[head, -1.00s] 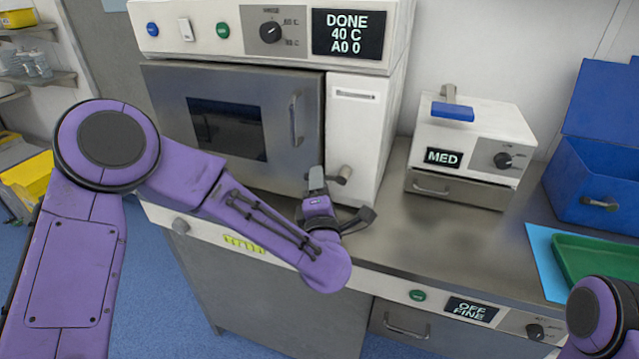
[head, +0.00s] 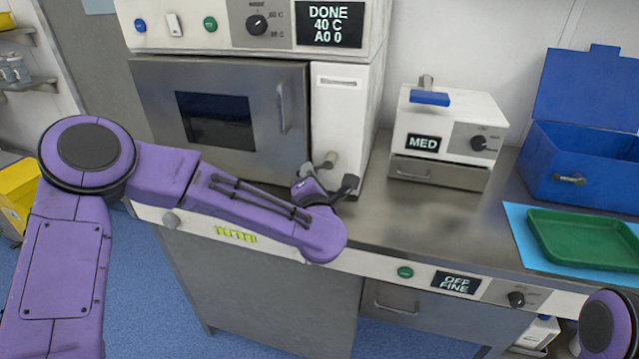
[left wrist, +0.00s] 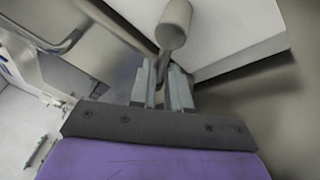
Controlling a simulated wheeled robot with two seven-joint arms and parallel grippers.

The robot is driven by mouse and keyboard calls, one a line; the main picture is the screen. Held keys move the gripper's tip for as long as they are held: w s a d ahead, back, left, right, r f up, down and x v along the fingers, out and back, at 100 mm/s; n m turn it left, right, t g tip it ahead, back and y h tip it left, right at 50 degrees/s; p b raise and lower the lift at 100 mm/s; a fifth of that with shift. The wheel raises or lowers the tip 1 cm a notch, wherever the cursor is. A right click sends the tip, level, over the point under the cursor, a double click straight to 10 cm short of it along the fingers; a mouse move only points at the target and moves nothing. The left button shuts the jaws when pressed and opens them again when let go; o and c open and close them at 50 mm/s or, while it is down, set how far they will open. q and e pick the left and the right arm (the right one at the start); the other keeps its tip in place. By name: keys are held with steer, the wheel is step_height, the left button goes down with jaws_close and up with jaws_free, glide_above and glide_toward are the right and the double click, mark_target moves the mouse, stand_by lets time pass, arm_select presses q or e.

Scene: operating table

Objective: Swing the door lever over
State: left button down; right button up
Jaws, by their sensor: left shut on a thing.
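The door lever (head: 329,159) is a short grey handle low on the white panel, just right of the grey oven-like door (head: 265,120), which looks closed. In the left wrist view the lever's round end (left wrist: 174,24) stands just beyond my fingers, with its thin stem running down between them. My left gripper (head: 311,174) is at the lever, shut on its stem; it shows in the left wrist view (left wrist: 165,88). In the head view its fingers are largely hidden by my own wrist. My right gripper is out of view.
The door has a dark window and a vertical handle (head: 283,108). A display (head: 330,24) above reads DONE, 40 C, A0 0. To the right stand a small white box (head: 455,110) marked MED, a blue bin (head: 590,165) and a green tray (head: 580,240). The steel counter (head: 420,220) between is bare.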

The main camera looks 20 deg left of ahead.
arm_select(q)
steer(key=n+b, duration=0.1)
steer(key=f+n+b, duration=0.1)
steer(key=shift+d+f+n+g+h, duration=0.2)
steer(key=shift+d+n+g+h, duration=0.1)
steer(key=shift+d+g+h, duration=0.1)
steer(key=n+b, duration=0.1)
steer(key=d+f+n+h+b, duration=0.1)
steer(key=shift+d+n+g, duration=0.1)
steer(key=shift+n+g, duration=0.3)
steer(key=n+h+b, duration=0.1)
steer(key=d+n+b, duration=0.1)
steer(key=b, duration=0.1)
steer(key=shift+w+d+n+g+h, duration=0.1)
steer(key=shift+d+n+g+h, duration=0.1)
steer(key=shift+n+g+h, duration=0.15)
steer(key=shift+d+n+h+b, duration=0.35)
steer(key=shift+n+h+b, duration=0.15)
steer(key=shift+b, duration=0.25)
steer(key=shift+r, duration=0.1)
steer(key=c, duration=1.1)
jaws_free()
steer(key=shift+c, duration=0.2)
steer(key=shift+r, duration=0.1)
